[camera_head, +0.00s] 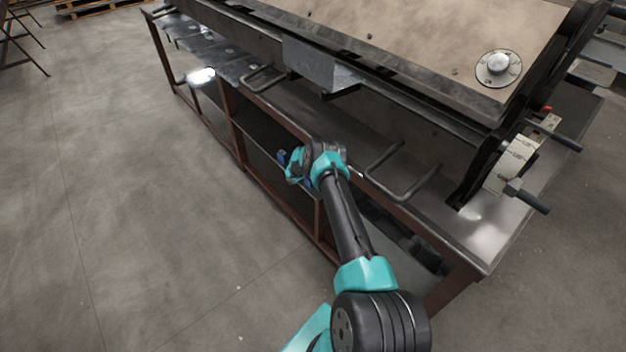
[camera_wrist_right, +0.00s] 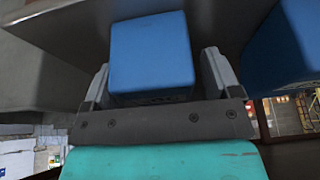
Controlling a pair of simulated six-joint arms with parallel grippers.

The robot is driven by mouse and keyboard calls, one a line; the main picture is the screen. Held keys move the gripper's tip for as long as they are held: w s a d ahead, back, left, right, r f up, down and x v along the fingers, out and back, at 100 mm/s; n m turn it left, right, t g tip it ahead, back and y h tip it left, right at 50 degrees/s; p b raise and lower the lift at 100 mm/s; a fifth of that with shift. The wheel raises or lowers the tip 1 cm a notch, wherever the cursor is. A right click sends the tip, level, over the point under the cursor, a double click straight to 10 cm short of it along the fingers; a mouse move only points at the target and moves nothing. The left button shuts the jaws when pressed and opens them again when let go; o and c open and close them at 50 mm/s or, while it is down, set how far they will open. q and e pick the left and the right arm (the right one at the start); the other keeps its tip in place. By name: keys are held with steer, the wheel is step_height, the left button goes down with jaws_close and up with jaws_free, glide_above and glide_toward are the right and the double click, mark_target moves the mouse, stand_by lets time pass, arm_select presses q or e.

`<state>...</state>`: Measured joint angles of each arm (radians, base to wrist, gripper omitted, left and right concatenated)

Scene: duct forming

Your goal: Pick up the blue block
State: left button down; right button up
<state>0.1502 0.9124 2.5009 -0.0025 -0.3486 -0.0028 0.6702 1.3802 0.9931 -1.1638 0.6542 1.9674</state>
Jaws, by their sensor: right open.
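A blue block (camera_wrist_right: 150,50) fills the space between the two fingers of my right gripper (camera_wrist_right: 157,62) in the right wrist view. The fingers are open, one on each side of the block; whether either touches it I cannot tell. A second blue block (camera_wrist_right: 287,48) is at the right edge of that view, outside the fingers. In the head view my right arm reaches to the bench front, and its wrist hides most of the gripper. Small blue patches (camera_head: 282,157) show beside the wrist. My left gripper is not in view.
A large metal forming machine (camera_head: 420,40) stands on a steel bench with a brown frame (camera_head: 236,130) and lower shelf. The concrete floor (camera_head: 120,200) at left is clear.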

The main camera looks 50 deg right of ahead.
stand_by(0.4)
steer(key=shift+r, duration=0.1)
steer(key=c, duration=1.2)
steer(key=shift+r, duration=0.15)
steer(key=shift+r, duration=0.6)
step_height(320, 180, up, 2)
steer(key=shift+r, duration=0.2)
steer(key=s+a+r, duration=0.1)
steer(key=s+a, duration=0.9)
steer(key=a, duration=0.2)
steer(key=shift+s, duration=0.25)
